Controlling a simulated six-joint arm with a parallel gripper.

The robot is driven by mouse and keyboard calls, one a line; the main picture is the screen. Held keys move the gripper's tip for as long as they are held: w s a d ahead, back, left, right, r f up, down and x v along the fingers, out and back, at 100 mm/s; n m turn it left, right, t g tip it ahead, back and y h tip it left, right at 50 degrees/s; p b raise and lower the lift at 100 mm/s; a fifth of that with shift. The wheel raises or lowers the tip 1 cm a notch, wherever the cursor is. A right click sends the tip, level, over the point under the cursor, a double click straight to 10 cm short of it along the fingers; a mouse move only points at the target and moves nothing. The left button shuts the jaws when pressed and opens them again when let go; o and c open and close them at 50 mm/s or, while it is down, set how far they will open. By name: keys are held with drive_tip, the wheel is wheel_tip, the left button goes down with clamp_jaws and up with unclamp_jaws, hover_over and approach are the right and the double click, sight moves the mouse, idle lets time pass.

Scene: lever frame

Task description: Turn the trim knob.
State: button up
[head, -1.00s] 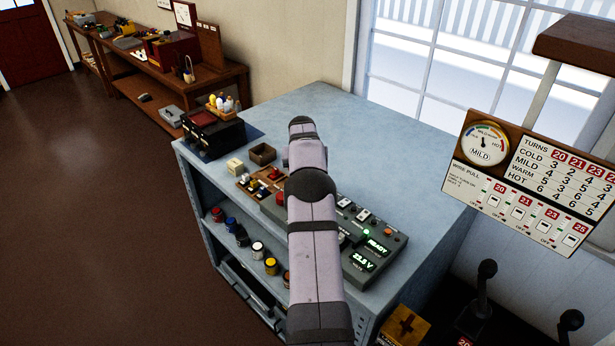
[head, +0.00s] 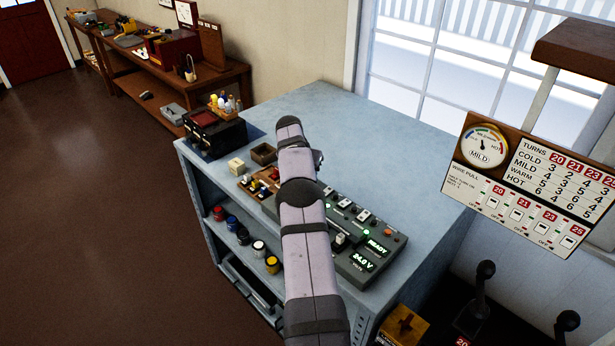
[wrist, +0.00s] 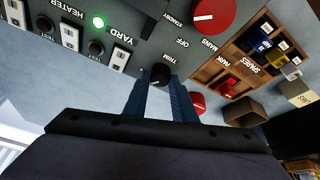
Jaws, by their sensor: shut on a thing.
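The trim knob (wrist: 160,73) is a small black round knob beside the TRIM label in the wrist view. My gripper (wrist: 158,84) is shut on it, with one blue-grey finger on each side. In the head view my arm covers the knob and my gripper. The grey control panel (wrist: 132,12) carries the knob.
A large red knob (wrist: 212,12) sits near the trim knob, marked MAINS, OFF and STANDBY. A wooden tray (wrist: 240,62) of spares is beside the panel. A black toolbox (head: 215,133) stands at the bench's left end. The bench's back (head: 335,115) is clear.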

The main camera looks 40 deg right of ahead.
drive_tip(key=o, duration=1)
drive_tip(key=shift+o, duration=0.2)
drive_tip(key=shift+r, duration=0.1)
drive_tip(key=b+v, duration=0.3)
drive_tip(key=v, duration=0.4)
drive_tip(key=shift+a, duration=0.1)
